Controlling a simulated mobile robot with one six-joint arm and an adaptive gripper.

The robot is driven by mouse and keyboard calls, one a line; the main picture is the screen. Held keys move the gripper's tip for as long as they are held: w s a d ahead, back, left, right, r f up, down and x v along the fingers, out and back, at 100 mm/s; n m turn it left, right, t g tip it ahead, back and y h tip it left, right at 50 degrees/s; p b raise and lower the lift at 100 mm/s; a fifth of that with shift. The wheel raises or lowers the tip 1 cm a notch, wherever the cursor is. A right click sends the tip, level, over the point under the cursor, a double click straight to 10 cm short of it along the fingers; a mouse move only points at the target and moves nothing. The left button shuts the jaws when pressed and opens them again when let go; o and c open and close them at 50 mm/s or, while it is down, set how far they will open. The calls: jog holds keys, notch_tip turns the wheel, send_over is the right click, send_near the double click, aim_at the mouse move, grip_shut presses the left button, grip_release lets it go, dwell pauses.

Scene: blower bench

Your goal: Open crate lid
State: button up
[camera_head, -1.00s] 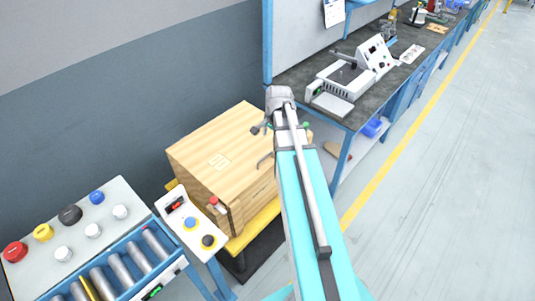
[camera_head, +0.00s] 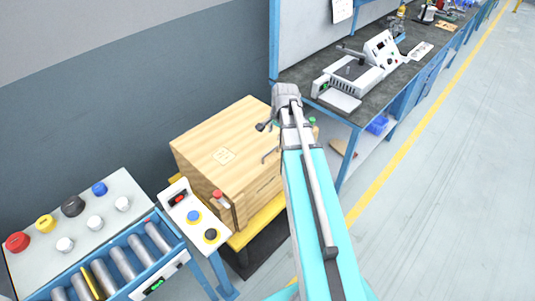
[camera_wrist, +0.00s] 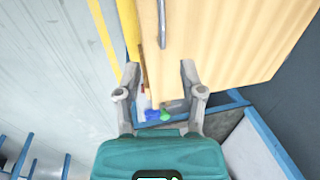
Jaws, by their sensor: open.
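The wooden crate (camera_head: 262,195) stands low against the wall in the head view, with its flat lid (camera_head: 205,130) down on top. A metal handle (camera_head: 270,155) sits at the lid's right edge and also shows in the wrist view (camera_wrist: 162,25). My gripper (camera_head: 264,126) is over the far right part of the crate, partly hidden by my arm. In the wrist view my gripper (camera_wrist: 160,68) is open and empty. Its fingers are apart on either side of a wooden corner, and the handle is ahead of them. I cannot tell whether a finger touches the wood.
The crate rests on a yellow-edged stand (camera_head: 257,225). A control post (camera_head: 195,215) is close in front. A roller conveyor (camera_head: 120,262) with a button panel (camera_head: 75,222) is at left. A workbench (camera_head: 350,108) stands beyond the crate. Open floor (camera_head: 445,215) lies right.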

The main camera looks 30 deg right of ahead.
aim_at(270, 152)
jog(key=shift+w+a+f+b, duration=0.1)
jog(key=shift+w+f+b, duration=0.25)
jog(key=shift+f+b, duration=1.5)
jog(key=shift+w+a+f+b, duration=0.15)
jog(key=shift+w+f+b, duration=0.25)
jog(key=shift+f+b, duration=1.4)
jog(key=shift+w+a+f+b, duration=0.1)
jog(key=shift+w+f+b, duration=0.25)
jog(key=shift+f+b, duration=1.5)
jog(key=shift+f, duration=0.15)
grip_shut()
jog(key=shift+s+a, duration=0.1)
jog(key=shift+a, duration=0.15)
jog(key=shift+w+d+r+p, duration=0.2)
jog(key=shift+r+p, duration=0.4)
jog(key=shift+p, duration=0.25)
jog(key=shift+c, duration=1.9)
grip_release()
jog(key=shift+s+d, duration=0.1)
jog(key=shift+d, duration=0.05)
jog(key=o, duration=0.4)
jog(key=shift+f, duration=0.1)
